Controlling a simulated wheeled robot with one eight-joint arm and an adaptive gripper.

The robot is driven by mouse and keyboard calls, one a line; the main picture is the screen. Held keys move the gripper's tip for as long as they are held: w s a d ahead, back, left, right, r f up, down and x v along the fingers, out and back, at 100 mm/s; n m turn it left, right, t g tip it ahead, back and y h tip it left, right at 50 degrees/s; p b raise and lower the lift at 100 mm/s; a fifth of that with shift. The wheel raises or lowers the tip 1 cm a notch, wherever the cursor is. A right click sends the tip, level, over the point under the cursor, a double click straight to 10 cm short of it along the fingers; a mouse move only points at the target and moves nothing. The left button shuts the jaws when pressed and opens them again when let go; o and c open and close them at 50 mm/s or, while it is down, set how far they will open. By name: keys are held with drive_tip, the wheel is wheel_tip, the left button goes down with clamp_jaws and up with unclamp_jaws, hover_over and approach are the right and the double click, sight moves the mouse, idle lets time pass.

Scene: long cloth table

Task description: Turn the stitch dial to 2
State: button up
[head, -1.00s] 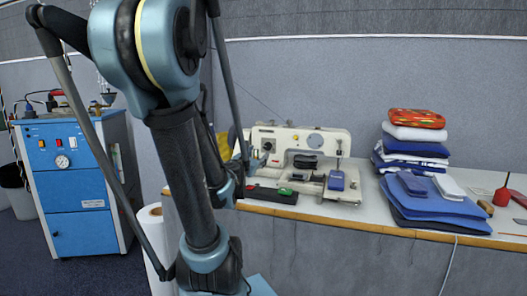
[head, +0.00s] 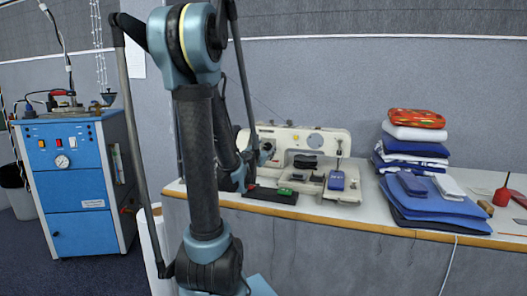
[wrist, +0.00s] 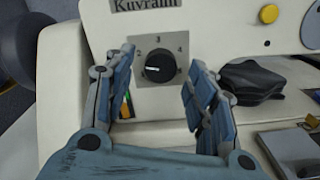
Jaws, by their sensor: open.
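The stitch dial (wrist: 159,66) is a round black knob on a grey square plate on the front of the white sewing machine (head: 340,141). Figures 2, 3 and 4 show around its upper side in the wrist view, with 3 at the top. The knob's white mark points left, lower than the figure 2. My gripper (wrist: 163,59) is open, with one finger on each side of the dial and visible room between the fingers and the knob. The left finger covers the plate's left edge. I cannot tell how far the fingertips stand from the panel.
A yellow button (wrist: 269,14) is right of the dial. Folded cloths (head: 415,150) are stacked on the table's right. A blue cabinet (head: 70,180) stands far left.

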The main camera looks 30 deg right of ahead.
drive_tip(key=shift+w+d, duration=0.35)
drive_tip(key=shift+d, duration=0.1)
drive_tip(key=shift+c, duration=0.2)
drive_tip(key=c, duration=1)
drive_tip(key=shift+m, duration=1.5)
drive_tip(key=shift+c, duration=0.2)
drive_tip(key=o, duration=1.1)
drive_tip(key=shift+v, duration=5.95)
